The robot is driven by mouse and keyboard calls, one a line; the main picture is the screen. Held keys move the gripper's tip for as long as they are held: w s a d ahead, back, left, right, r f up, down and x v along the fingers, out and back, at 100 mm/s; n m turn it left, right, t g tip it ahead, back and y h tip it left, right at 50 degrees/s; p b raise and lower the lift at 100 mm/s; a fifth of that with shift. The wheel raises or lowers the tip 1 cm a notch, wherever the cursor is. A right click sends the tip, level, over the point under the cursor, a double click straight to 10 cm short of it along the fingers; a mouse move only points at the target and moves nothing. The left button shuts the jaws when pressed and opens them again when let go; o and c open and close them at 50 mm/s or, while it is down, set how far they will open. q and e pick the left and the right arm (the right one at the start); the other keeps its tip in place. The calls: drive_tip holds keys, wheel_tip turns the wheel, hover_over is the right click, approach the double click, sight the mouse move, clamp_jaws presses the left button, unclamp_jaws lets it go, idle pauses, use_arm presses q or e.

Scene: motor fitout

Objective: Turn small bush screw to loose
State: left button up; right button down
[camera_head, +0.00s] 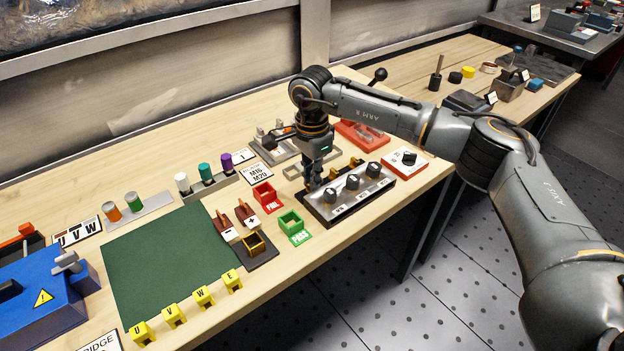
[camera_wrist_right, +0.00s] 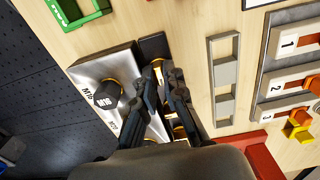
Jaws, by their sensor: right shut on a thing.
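A black tray (camera_head: 335,221) on the bench holds a sloped silver plate (camera_head: 350,197) with several black knobs, one of them a knob (camera_head: 331,195) at the left. Behind the plate is a row of brass-coloured bush screws; one (camera_head: 356,162) shows at the right. My right gripper (camera_head: 312,182) points down at the left end of this row. In the right wrist view its dark fingers (camera_wrist_right: 166,75) are closed around the small bush screw, mostly hidden, with a brass glint at the tips. Which way the screw is turned cannot be seen. My left gripper is not in view.
A red FAIL bin (camera_head: 267,197) and green PASS bin (camera_head: 295,228) stand left of the tray. A grey slotted frame (camera_wrist_right: 224,80) lies beside it. A red-based box (camera_head: 404,164) stands at the right. The green mat (camera_head: 170,262) is clear.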

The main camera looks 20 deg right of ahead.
drive_tip(key=shift+r, duration=0.1)
drive_tip(key=c, duration=1.4)
unclamp_jaws()
wheel_tip(320, 180, up, 12)
